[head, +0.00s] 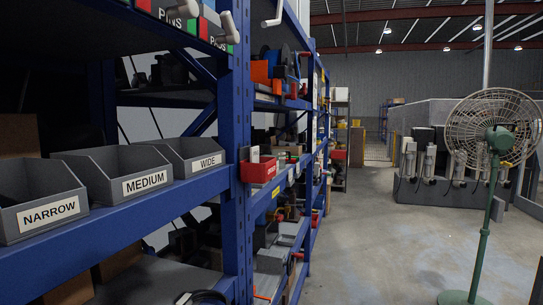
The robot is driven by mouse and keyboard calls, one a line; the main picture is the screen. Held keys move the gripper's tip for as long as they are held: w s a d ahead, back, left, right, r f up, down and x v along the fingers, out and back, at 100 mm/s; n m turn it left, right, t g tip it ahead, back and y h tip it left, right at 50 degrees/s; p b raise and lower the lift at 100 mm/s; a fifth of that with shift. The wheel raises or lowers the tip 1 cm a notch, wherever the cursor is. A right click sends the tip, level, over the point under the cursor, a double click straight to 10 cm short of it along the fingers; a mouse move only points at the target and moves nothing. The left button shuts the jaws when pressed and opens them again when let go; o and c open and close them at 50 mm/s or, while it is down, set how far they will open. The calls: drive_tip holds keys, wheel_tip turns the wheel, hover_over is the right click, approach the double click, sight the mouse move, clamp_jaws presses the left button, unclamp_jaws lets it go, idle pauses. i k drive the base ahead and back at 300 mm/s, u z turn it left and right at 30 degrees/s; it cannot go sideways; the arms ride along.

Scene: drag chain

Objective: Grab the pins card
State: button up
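My gripper is not in view.
Grey bins labelled NARROW (48,212), MEDIUM (145,182) and WIDE (207,162) stand on the blue shelf beam. A small red bin (258,171) is fixed beside the blue post (236,130). A green standing fan (492,140) is at right. The aisle floor (370,225) is clear.

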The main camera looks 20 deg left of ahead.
sight(255, 152)
drive_tip(key=i, duration=1.65)
drive_tip(key=u, duration=1.3)
